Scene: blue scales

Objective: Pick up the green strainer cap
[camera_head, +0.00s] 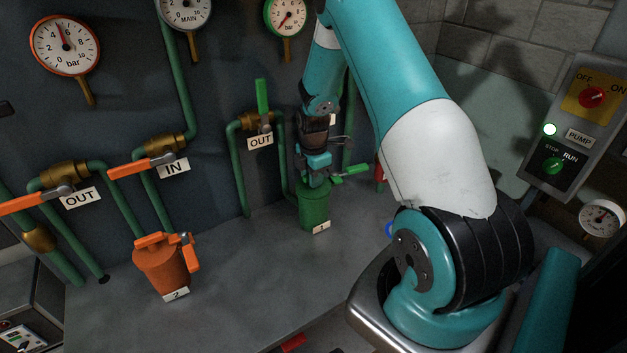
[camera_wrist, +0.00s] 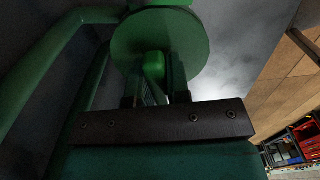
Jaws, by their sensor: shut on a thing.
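The green strainer pot (camera_head: 314,214), labelled 1, stands on the grey bench below my gripper (camera_head: 313,180). In the wrist view the green strainer cap (camera_wrist: 190,45) is a round disc with a raised green grip (camera_wrist: 154,66). My gripper (camera_wrist: 154,78) is shut on that grip, one finger on each side. In the head view my gripper and wrist cover most of the cap. I cannot tell whether the cap sits on the pot or is slightly raised.
An orange strainer (camera_head: 163,268), labelled 2, stands at left. Green pipes and a green valve handle (camera_head: 262,97) stand behind my gripper. A green lever (camera_head: 351,171) is close at its right. A pump box (camera_head: 577,127) hangs at right. The bench (camera_head: 240,285) is clear between the strainers.

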